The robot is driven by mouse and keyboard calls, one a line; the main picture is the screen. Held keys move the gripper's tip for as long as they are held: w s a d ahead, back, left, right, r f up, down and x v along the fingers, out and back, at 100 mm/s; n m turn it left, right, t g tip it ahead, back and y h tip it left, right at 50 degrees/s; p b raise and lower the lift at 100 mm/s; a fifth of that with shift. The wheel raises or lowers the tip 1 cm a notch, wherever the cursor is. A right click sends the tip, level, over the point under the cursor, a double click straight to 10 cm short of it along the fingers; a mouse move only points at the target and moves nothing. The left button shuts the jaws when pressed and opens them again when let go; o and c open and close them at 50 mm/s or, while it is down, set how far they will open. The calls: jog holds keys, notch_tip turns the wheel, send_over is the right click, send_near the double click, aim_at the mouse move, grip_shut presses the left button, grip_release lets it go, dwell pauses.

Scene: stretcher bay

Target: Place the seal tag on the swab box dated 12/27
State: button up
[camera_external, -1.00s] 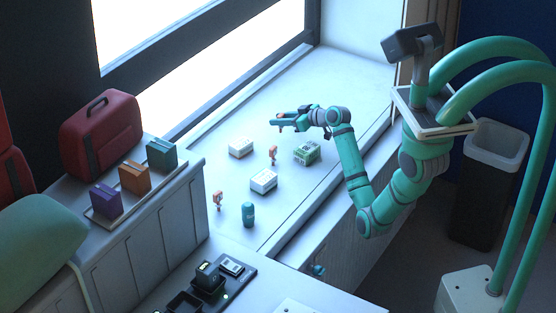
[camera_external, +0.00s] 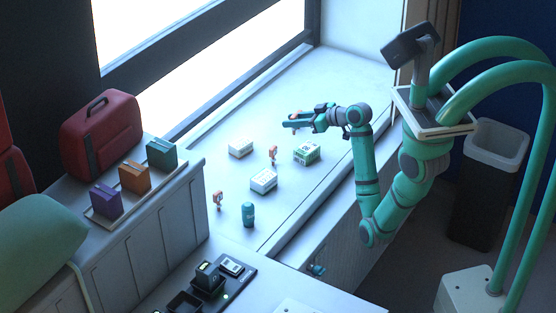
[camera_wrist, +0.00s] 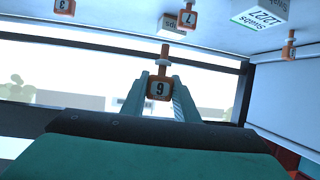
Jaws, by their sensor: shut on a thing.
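My gripper (camera_external: 288,123) is above the white sill, beyond the boxes in the outside view. In the wrist view my gripper (camera_wrist: 160,88) is shut on an orange tag (camera_wrist: 158,96) with a dark digit on a white face, either 6 or 9. A white box with green trim (camera_external: 306,152) stands on the sill below and right of the gripper. In the wrist view a green-and-white box (camera_wrist: 262,16) shows upside down, reading "Swabs" and "1227". It is apart from the held tag. Two more white boxes, one farther (camera_external: 240,148) and one nearer (camera_external: 263,181), stand left of it.
Orange tags stand on the sill, one between the boxes (camera_external: 272,155) and one farther left (camera_external: 218,200). A teal canister (camera_external: 248,214) stands near the front. A window runs along the back. The sill's far right is clear.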

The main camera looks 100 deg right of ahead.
jog(key=w+a+n+t+y, duration=0.2)
jog(key=w+a+n+y, duration=0.1)
jog(key=w+a, duration=0.85)
send_over(264, 176)
jog(key=shift+y, duration=0.3)
jog(key=shift+f, duration=3.95)
jog(key=shift+f, duration=0.1)
jog(key=o, duration=1)
jog(key=shift+r, duration=0.2)
jog(key=v, duration=0.7)
jog(key=shift+a, duration=0.15)
